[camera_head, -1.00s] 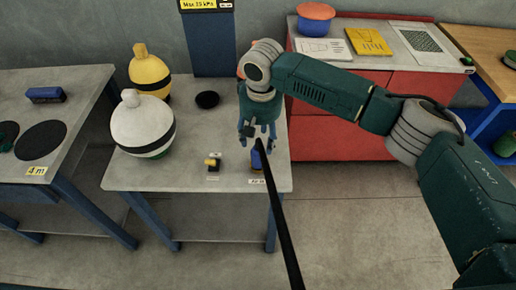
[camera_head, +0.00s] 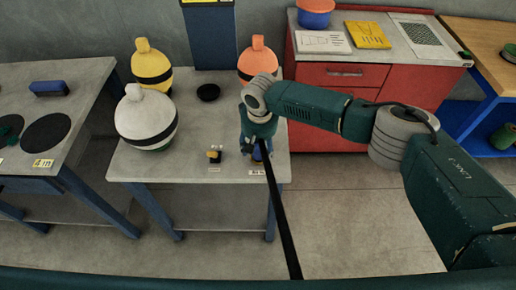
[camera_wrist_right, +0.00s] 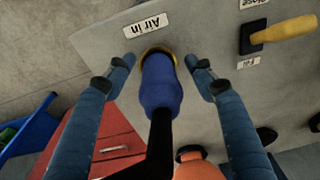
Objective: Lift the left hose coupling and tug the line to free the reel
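The blue hose coupling (camera_wrist_right: 162,88) has a brass-coloured ring at its base and sits at the "Air in" label (camera_wrist_right: 147,25) on the grey table. A black hose (camera_head: 280,212) runs from it down toward the camera; it also shows in the wrist view (camera_wrist_right: 160,138). My right gripper (camera_wrist_right: 160,61) is open, with one finger on each side of the coupling and a gap on both sides. In the head view the coupling (camera_head: 257,153) is partly hidden by my right gripper (camera_head: 256,151). My left gripper is out of view. I cannot tell which item is the reel.
A yellow-handled valve (camera_head: 214,154) stands left of the coupling. White (camera_head: 146,118), yellow (camera_head: 151,68) and orange (camera_head: 258,60) buoys and a black dish (camera_head: 208,92) share the table. A red cabinet (camera_head: 345,100) stands to the right.

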